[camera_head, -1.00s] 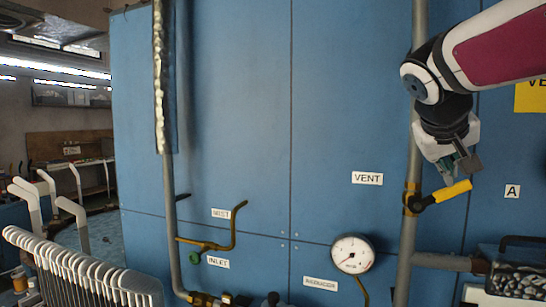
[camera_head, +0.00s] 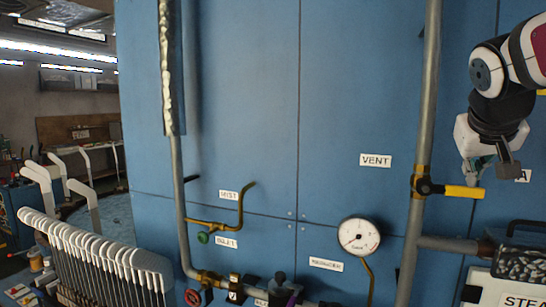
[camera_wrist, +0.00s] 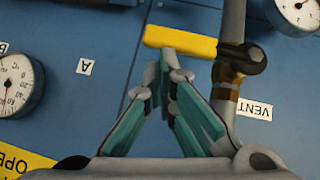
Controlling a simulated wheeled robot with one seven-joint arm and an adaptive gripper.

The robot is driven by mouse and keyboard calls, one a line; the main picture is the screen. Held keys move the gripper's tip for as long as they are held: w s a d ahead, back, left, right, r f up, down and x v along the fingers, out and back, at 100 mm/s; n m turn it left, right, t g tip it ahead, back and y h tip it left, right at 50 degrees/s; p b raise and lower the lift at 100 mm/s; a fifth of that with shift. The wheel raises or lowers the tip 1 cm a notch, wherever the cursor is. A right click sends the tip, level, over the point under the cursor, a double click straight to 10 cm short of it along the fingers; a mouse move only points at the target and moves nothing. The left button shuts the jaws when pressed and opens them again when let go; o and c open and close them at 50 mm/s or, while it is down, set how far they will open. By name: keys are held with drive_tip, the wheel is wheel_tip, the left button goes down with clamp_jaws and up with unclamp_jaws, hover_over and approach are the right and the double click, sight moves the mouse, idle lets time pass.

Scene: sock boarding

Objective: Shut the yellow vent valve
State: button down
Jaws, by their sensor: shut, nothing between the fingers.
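The vent valve has a yellow lever (camera_head: 465,192), joined by a black hub (camera_head: 426,187) to a brass fitting on the grey vertical pipe (camera_head: 422,130). The lever points right, nearly level, its free end tipped slightly down. A "VENT" label (camera_head: 375,160) is left of it. My gripper (camera_head: 490,172) is just above the lever's free end, fingers shut and empty. In the wrist view the yellow lever (camera_wrist: 180,41) lies just beyond the fingertips (camera_wrist: 165,72). I cannot tell whether they touch.
A round gauge (camera_head: 359,235) sits lower left of the valve. A side pipe (camera_head: 447,244) and a black-handled unit (camera_head: 522,262) are below my gripper. A brass lever (camera_head: 240,220) is farther left. White forms (camera_head: 100,250) stand at the lower left.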

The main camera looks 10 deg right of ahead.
idle(0.4)
drive_tip(key=s+a+r+p, duration=0.1)
drive_tip(key=s+a+r, duration=0.1)
drive_tip(key=r, duration=0.3)
drive_tip(key=s+a+r+p, duration=0.1)
drive_tip(key=s+a+r, duration=0.1)
drive_tip(key=s+r, duration=0.2)
wheel_tip(320, 180, up, 2)
drive_tip(key=shift+r, duration=0.1)
